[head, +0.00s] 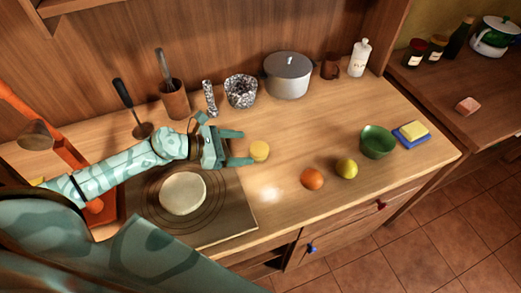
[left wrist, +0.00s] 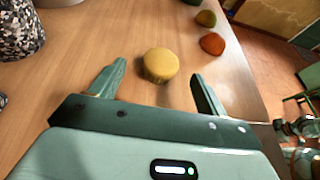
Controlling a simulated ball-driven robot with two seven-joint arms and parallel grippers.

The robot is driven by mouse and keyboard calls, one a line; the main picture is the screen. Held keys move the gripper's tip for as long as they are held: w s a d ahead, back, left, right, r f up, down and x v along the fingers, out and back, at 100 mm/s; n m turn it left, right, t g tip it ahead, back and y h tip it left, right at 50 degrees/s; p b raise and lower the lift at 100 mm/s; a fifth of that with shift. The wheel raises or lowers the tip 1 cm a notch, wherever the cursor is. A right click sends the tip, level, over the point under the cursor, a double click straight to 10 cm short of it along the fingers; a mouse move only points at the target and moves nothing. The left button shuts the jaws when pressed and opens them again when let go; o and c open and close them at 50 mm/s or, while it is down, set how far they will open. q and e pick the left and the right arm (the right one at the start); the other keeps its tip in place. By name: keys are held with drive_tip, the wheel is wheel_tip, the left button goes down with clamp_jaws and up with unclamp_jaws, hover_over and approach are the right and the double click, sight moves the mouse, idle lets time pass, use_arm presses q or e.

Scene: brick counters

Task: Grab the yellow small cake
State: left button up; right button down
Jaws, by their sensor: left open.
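The yellow small cake (head: 259,150) is a short round piece standing on the wooden counter. My left gripper (head: 243,147) is open beside it, with its fingers pointing right toward the cake. In the left wrist view the cake (left wrist: 160,65) lies just ahead of the gripper (left wrist: 158,82), centred between the two spread fingers. The fingers do not touch it. My right gripper is not in view.
An orange (head: 312,179), a yellow-green fruit (head: 347,168) and a green bowl (head: 377,141) stand right of the cake. A grey pot (head: 288,75) and a speckled container (head: 241,91) stand behind. A pale round item (head: 182,194) lies on the cooktop below my left arm.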

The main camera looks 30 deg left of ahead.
sight(265, 148)
use_arm(q)
drive_tip(key=x, duration=0.8)
drive_tip(key=shift+d+f, duration=0.15)
drive_tip(key=shift+d, duration=0.05)
drive_tip(key=c, duration=1.1)
